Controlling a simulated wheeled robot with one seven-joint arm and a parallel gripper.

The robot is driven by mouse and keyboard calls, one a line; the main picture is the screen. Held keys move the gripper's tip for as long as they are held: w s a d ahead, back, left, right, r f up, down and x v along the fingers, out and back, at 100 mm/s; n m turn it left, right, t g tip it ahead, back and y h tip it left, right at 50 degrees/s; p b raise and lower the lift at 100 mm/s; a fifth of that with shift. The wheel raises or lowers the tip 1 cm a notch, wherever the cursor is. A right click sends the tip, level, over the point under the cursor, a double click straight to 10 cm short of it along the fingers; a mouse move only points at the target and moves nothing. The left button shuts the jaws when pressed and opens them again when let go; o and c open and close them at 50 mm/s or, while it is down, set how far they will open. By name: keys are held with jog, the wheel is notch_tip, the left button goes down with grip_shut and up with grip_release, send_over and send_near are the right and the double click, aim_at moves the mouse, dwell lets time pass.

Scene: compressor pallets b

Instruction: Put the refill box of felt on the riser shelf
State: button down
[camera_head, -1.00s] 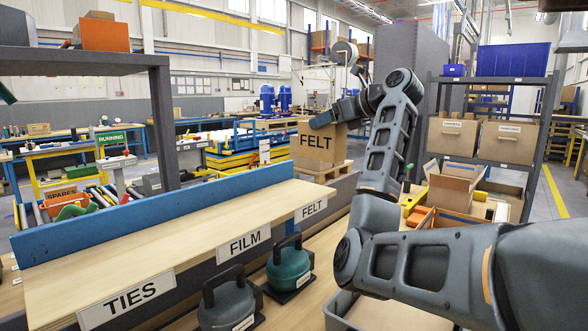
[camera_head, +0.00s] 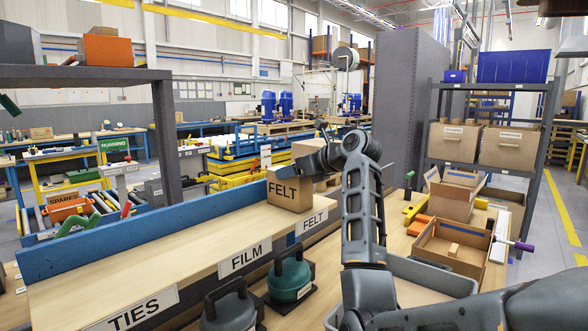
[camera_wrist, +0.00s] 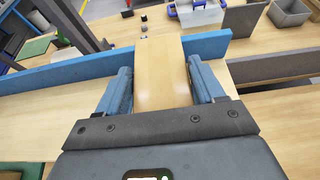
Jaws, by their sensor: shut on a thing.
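The refill box of felt (camera_head: 289,193) is a brown cardboard cube marked FELT. It is upright at the far right end of the wooden riser shelf (camera_head: 170,250), behind the FELT label (camera_head: 312,222). I cannot tell if its base touches the board. My gripper (camera_head: 322,160) reaches it from the right and is shut on it. In the wrist view, the box (camera_wrist: 161,75) is between the two blue fingers (camera_wrist: 160,88), and the shelf board (camera_wrist: 60,98) shows beneath.
A blue back rail (camera_head: 130,222) runs behind the shelf. FILM (camera_head: 245,257) and TIES (camera_head: 132,309) labels mark its front, with bare board behind them. Dark-handled canisters (camera_head: 289,274) stand below. A grey bin (camera_head: 430,278) and open cartons (camera_head: 455,245) are at right.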

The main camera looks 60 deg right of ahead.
jog(key=shift+c, duration=0.7)
grip_release()
jog(key=shift+s+r, duration=0.1)
jog(key=shift+s, duration=0.1)
jog(key=b+v, duration=0.2)
jog(key=v, duration=0.9)
jog(key=shift+s, duration=0.35)
jog(key=shift+a+r, duration=0.1)
